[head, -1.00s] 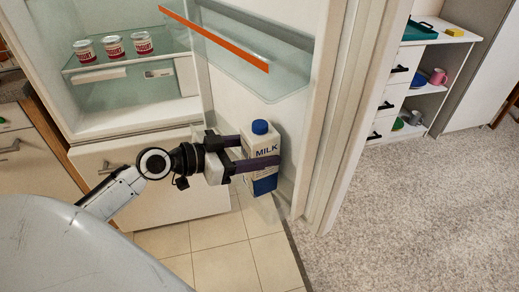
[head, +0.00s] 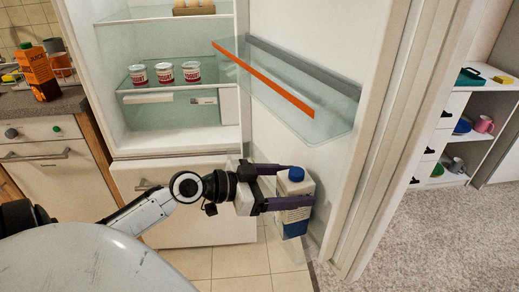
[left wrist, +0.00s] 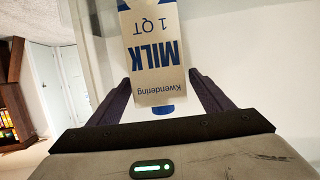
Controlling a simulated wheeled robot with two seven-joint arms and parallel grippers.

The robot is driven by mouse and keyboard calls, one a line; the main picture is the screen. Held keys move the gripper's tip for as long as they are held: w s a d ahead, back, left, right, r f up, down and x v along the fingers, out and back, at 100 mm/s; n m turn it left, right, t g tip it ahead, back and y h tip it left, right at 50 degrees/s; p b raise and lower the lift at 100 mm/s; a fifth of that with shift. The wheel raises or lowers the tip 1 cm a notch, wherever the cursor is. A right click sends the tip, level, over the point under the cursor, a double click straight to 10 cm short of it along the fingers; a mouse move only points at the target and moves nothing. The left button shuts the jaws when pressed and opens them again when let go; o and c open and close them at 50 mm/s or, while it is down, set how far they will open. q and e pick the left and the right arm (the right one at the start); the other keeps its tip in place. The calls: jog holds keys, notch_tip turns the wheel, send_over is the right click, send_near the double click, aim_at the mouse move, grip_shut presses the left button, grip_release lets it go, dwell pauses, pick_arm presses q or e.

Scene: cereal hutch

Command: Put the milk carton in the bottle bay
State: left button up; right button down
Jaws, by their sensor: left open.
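The white and blue milk carton (head: 294,208) is upright in front of the inside of the open fridge door, below the orange-edged clear door shelf (head: 285,85), which looks like the bottle bay. My left gripper (head: 290,203) is open, its dark fingers on either side of the carton. In the left wrist view the carton (left wrist: 155,60) appears upside down between the fingers. What bears the carton underneath cannot be seen clearly. My right gripper is not in view.
Yogurt jars (head: 164,72) stand on a glass fridge shelf (head: 125,85). An orange juice carton (head: 37,72) stands on the counter (head: 60,103) at left. A white shelf unit (head: 485,140) with dishes stands at right. Carpet (head: 430,240) is clear.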

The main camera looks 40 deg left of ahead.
pick_arm(q)
jog(key=b+v, duration=0.2)
jog(key=v, duration=0.9)
jog(key=s+d+f+n+g+y, duration=0.1)
jog(key=s+d+f+n+y, duration=0.1)
jog(key=f, duration=0.8)
jog(key=s+d+f+n+g+y, duration=0.1)
jog(key=f+n+g, duration=0.1)
jog(key=f, duration=0.8)
jog(key=s+d+f, duration=0.3)
jog(key=d+f, duration=0.2)
jog(key=d, duration=0.3)
jog(key=s+d+f+g+y, duration=0.1)
jog(key=s+d+f, duration=0.2)
jog(key=d+f, duration=0.3)
jog(key=shift+d+m, duration=0.3)
jog(key=shift+d, duration=0.75)
